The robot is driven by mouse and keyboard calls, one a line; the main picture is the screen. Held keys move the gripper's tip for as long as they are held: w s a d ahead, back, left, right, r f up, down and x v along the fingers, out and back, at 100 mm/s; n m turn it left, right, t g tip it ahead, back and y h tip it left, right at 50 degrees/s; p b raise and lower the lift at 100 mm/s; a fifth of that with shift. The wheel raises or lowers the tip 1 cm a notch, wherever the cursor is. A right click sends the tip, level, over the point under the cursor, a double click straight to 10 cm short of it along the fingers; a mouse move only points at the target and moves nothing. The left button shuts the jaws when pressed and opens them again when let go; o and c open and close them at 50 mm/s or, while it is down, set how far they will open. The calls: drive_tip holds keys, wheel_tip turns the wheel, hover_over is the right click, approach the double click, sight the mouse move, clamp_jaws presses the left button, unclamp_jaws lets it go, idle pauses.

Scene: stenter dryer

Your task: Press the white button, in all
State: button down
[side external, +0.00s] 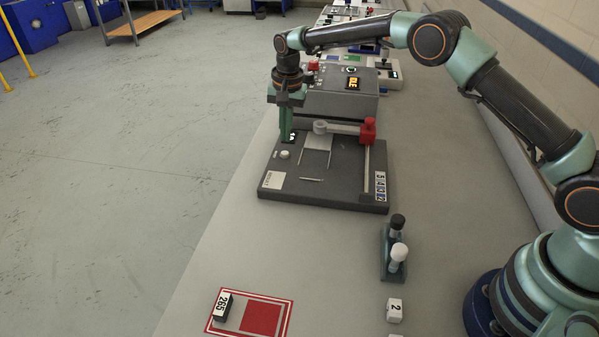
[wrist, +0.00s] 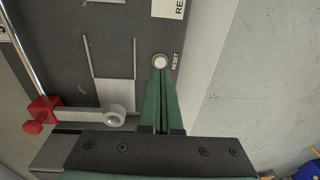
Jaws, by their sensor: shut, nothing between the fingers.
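The white button (side external: 285,154) is a small round cap on the dark grey panel (side external: 330,195). In the wrist view the white button (wrist: 160,61) sits beside the word RESET. My gripper (side external: 287,140) points down over the panel, and its green fingers are shut with nothing between them. In the side view its tips appear just behind the button, close to the panel. In the wrist view the gripper's fingertips (wrist: 160,75) lie right at the button's near edge. I cannot tell whether they touch it. The button's top is unobstructed in both views.
A red-knobbed slider with a grey arm (side external: 369,131) and a white ring stands on the panel. A console with a lit display (side external: 352,83) is behind.

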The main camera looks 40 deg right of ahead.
sight(286, 153)
drive_tip(key=shift+w+f, duration=0.2)
drive_tip(key=shift+f, duration=1.9)
drive_tip(key=shift+s+f, duration=0.1)
drive_tip(key=shift+f, duration=1.05)
wheel_tip(286, 153, up, 15)
drive_tip(key=shift+s+r, duration=0.15)
drive_tip(key=shift+s, duration=0.15)
